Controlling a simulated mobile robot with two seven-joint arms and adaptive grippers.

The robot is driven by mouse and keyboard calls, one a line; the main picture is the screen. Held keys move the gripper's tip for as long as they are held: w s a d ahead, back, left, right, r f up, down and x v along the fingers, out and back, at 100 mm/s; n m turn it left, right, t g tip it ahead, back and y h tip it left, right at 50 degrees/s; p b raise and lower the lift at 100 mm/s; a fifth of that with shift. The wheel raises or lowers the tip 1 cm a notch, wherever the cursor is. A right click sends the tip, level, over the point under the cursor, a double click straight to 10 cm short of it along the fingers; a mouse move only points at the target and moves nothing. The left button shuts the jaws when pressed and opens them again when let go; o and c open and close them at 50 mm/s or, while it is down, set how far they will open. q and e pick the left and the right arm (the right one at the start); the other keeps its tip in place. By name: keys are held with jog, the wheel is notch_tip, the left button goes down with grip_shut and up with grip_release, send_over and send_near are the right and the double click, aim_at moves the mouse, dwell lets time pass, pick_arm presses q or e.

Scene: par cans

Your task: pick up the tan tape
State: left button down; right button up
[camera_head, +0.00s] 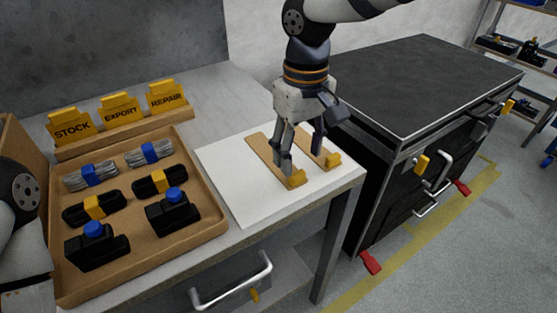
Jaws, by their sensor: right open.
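Two flat tan strips, a left one (262,152) and a right one (309,143), lie on a white sheet (236,165) at the table's right end. Each has a yellow block at its near end. No roll of tape can be made out, and I cannot tell whether either strip is the tan tape. My right gripper (301,152) points down over the strips with its fingers apart. It hides part of both strips, and I cannot tell whether it touches them. My left arm shows at the left edge, but its gripper is out of view.
A tan tray (215,228) at left holds cable bundles with blue or yellow bands (93,176) and black blue-capped items (173,211). Behind it stand yellow signs STOCK (72,129), EXPORT (120,114) and REPAIR (166,99). A dark cabinet (420,75) stands close at right.

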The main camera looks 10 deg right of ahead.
jog(key=f, duration=0.4)
jog(key=shift+s+a+f, duration=0.1)
jog(key=shift+a+f, duration=0.25)
jog(key=shift+f, duration=0.05)
jog(key=c, duration=0.9)
jog(key=shift+r, duration=0.1)
